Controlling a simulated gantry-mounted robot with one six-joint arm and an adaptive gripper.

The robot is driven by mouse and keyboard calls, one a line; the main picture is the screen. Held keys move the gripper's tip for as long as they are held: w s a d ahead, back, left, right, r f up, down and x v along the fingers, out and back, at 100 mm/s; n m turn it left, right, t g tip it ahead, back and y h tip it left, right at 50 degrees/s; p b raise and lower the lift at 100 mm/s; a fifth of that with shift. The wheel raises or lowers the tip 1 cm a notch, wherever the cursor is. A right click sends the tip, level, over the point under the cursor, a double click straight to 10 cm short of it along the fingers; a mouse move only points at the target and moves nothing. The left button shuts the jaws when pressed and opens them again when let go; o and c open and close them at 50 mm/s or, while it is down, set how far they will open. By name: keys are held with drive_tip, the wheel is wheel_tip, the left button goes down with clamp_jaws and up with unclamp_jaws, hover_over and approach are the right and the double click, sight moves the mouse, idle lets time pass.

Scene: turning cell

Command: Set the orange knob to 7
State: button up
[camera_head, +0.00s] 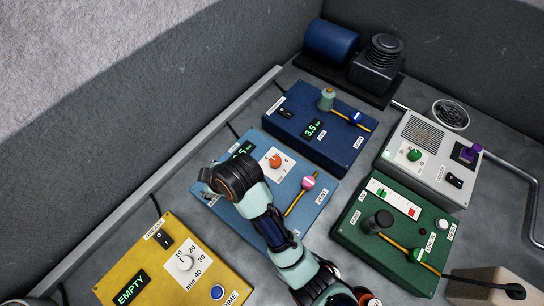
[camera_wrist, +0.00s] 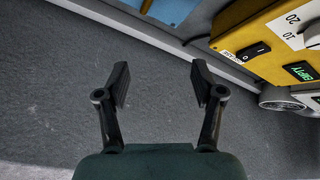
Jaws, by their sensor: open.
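The orange knob (camera_head: 275,161) sits on a white dial plate on the light blue box (camera_head: 319,191) in the head view. A few numbers show around the dial, but its setting is too small to read. My arm crosses the left part of this box, left of and below the knob. In the wrist view my gripper (camera_wrist: 160,88) is open and empty, facing a grey wall, with a light blue edge at the top. The fingers are hidden in the head view. The knob is not in the wrist view.
The yellow box (camera_head: 172,262) stands at lower left and also shows in the wrist view (camera_wrist: 262,45). A dark blue box (camera_head: 318,122) lies behind the light blue one. A green box (camera_head: 395,236) and a grey box (camera_head: 432,150) stand right. A rail (camera_head: 165,177) runs along the left wall.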

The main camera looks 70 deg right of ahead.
drive_tip(key=s+d+f+n+g+p, duration=0.15)
drive_tip(key=s+d, duration=0.25)
drive_tip(key=d, duration=0.6)
drive_tip(key=n+g+y+p, duration=0.2)
drive_tip(key=y, duration=0.1)
approach(276, 160)
drive_tip(key=f, duration=0.2)
drive_tip(key=shift+m+t, duration=0.25)
drive_tip(key=shift+m, duration=0.1)
drive_tip(key=b+x, duration=0.1)
drive_tip(key=x, duration=0.6)
drive_tip(key=shift+w+a+b, duration=0.15)
drive_tip(key=shift+b, duration=0.2)
drive_tip(key=c, duration=1.1)
